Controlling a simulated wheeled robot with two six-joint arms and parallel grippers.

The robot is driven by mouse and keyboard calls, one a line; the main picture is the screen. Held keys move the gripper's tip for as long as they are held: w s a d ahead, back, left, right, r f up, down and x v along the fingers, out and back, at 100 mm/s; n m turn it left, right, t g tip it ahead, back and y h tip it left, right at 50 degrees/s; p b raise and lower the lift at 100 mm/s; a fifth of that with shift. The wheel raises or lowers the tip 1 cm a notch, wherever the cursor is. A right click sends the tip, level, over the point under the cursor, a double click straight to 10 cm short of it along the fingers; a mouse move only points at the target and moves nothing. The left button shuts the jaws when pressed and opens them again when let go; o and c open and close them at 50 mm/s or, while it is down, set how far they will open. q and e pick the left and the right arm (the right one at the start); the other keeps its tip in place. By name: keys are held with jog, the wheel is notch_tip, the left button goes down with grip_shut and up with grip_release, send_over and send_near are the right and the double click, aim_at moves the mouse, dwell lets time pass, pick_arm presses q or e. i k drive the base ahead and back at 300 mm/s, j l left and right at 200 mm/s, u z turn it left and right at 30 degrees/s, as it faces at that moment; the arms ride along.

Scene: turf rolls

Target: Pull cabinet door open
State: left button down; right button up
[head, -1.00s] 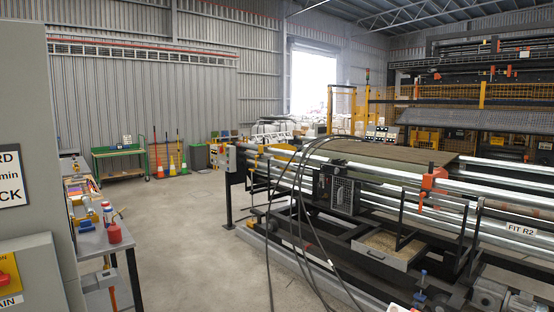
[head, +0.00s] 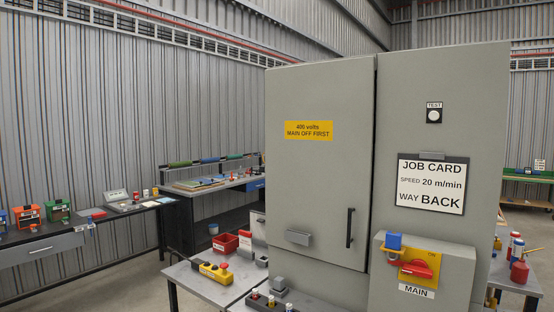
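The grey cabinet (head: 440,80) stands at the centre right of the head view. Its door (head: 318,180) is on the left part of the front, with a yellow label reading "400 volts MAIN OFF FIRST" (head: 308,131). A black vertical handle (head: 350,228) sits near the door's right edge. The door looks shut, with a dark seam along its right side. To its right a box carries a red main switch (head: 417,268) on a yellow plate, with a blue block (head: 393,241) at its upper left. Neither of my grippers shows.
A small grey table (head: 205,284) with a yellow pendant (head: 216,272) stands left of the cabinet front. Workbenches (head: 100,232) line the left wall. A job card (head: 430,184) reads "WAY BACK". A side table (head: 515,275) with bottles stands at right.

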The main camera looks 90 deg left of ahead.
aim_at(320, 117)
jog(key=u, duration=2.2)
